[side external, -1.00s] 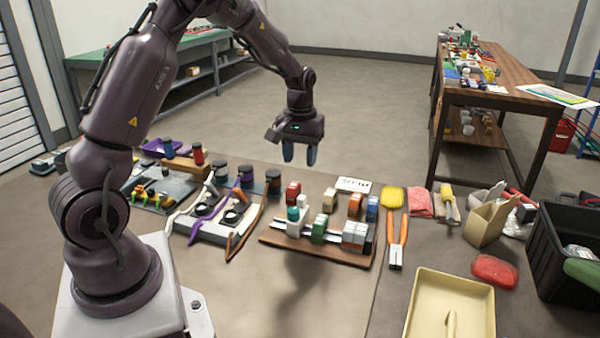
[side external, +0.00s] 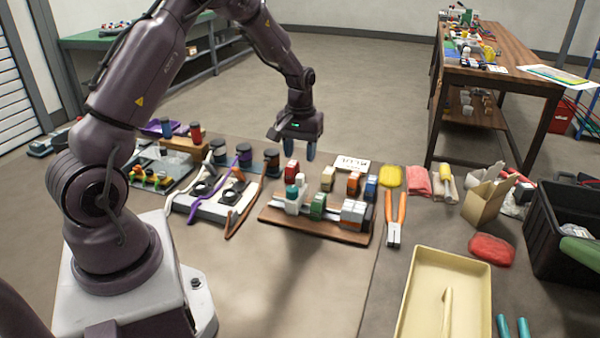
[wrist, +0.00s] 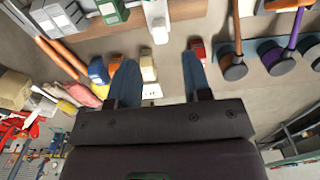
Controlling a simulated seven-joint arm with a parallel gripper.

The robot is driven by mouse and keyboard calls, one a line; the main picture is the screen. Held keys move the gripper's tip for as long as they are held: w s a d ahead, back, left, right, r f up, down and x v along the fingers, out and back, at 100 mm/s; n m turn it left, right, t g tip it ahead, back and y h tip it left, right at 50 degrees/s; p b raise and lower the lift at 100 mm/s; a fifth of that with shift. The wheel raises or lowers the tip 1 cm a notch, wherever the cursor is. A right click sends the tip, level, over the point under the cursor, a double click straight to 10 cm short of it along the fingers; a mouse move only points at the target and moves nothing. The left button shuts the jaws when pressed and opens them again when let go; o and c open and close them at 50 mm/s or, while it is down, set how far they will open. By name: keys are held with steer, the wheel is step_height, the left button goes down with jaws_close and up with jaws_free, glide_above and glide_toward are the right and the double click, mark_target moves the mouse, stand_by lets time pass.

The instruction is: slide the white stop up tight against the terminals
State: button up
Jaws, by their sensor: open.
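The white stop (side external: 293,207) stands upright on the metal rail of a brown board, at the rail's left end; a teal-topped piece is at it. In the wrist view the white stop (wrist: 157,18) is at the top edge. A green terminal (side external: 318,205) sits to its right with a gap, and grey-white terminals (side external: 353,213) sit further right on the rail. My gripper (side external: 297,150) is open and empty, fingers down, above and behind the board. In the wrist view my gripper (wrist: 158,75) shows its two blue fingers apart, with nothing between them.
Behind the rail stand loose blocks: red (side external: 291,172), cream (side external: 328,178), orange (side external: 353,183) and blue (side external: 371,187). A white label card (side external: 351,163) lies behind them. Dark cylinders (side external: 271,162) stand left; orange-handled pliers (side external: 396,215) lie right. A cream tray (side external: 445,305) is in front.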

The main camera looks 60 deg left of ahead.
mark_target(300, 175)
step_height(300, 175, down, 7)
stand_by(0.3)
